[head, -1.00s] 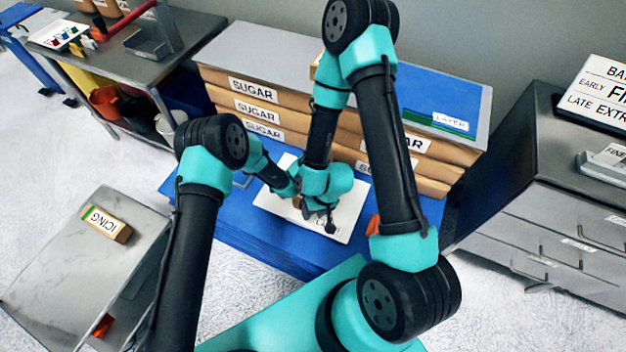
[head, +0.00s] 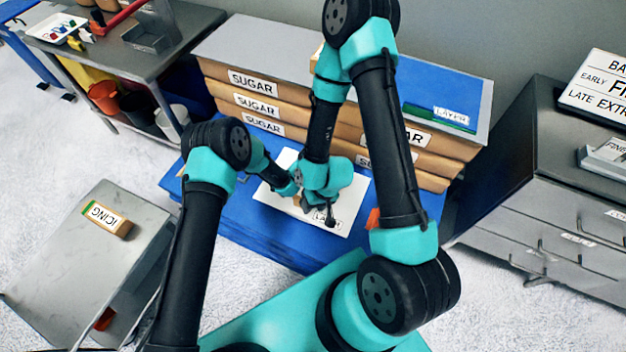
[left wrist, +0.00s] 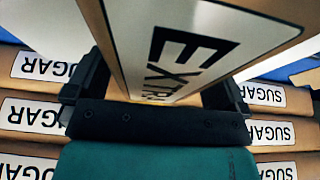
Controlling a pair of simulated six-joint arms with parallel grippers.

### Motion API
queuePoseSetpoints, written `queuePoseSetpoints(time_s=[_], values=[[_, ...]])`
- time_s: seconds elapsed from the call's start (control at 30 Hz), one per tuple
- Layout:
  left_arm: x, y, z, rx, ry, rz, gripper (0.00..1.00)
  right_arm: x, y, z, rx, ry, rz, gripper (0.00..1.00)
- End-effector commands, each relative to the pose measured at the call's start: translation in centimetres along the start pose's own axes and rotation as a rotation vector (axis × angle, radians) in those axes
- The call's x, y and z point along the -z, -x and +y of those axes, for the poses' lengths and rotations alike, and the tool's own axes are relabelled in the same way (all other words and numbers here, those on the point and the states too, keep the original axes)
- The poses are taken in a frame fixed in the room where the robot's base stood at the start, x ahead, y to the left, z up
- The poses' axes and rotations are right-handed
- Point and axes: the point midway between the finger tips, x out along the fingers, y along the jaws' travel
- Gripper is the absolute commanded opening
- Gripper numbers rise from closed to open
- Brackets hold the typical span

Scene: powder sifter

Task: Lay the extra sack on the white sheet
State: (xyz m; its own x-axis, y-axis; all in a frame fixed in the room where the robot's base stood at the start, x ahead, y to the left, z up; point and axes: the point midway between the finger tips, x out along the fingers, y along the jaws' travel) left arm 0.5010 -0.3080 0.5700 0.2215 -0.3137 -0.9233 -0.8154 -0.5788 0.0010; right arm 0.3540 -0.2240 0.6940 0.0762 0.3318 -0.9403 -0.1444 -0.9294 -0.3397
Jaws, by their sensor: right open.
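The white sheet (head: 347,205) lies on the blue surface in the middle of the head view, with a small printed label. My right gripper (head: 321,216) is open over the sheet, close to that label. My left gripper (head: 295,187) is beside it over the sheet's left part, mostly hidden by the arms. In the left wrist view, the tan extra sack (left wrist: 110,45) with its white EXTRA label sits between the dark fingers of my left gripper (left wrist: 155,95), gripped by them. The sack is barely visible in the head view.
Stacked sugar sacks (head: 225,90) stand behind the blue platform (head: 270,240). A blue mat (head: 445,85) lies on top of the stack. An icing sack (head: 107,218) lies on a grey table at left. A cabinet (head: 545,160) stands at right.

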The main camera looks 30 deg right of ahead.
Motion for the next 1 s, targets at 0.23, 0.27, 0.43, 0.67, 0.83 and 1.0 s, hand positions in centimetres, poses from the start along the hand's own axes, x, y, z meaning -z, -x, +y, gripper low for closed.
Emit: queuePoseSetpoints(time_s=[0.23,0.27,0.43,0.67,0.83,1.0], values=[[0.1,0.6,0.0,0.0,0.0,-0.001,1.0,0.0,0.0,0.0,0.0,0.0,0.0,0.43],[0.1,0.9,0.0,0.0,-0.001,0.0,1.0,0.0,0.0,0.0,0.0,0.0,0.0,0.43],[0.2,2.8,0.0,0.001,0.0,0.001,1.0,0.0,0.0,0.0,0.0,0.0,0.0,0.43],[0.2,6.1,0.0,0.001,-0.001,0.001,1.0,0.0,0.0,0.0,0.0,0.0,0.0,0.43],[0.1,7.5,0.0,0.0,-0.001,0.0,1.0,0.0,0.0,0.0,0.0,0.0,0.0,0.43],[0.1,7.8,0.0,0.0,0.0,-0.001,1.0,0.0,0.0,0.0,0.0,0.0,0.0,0.43]])
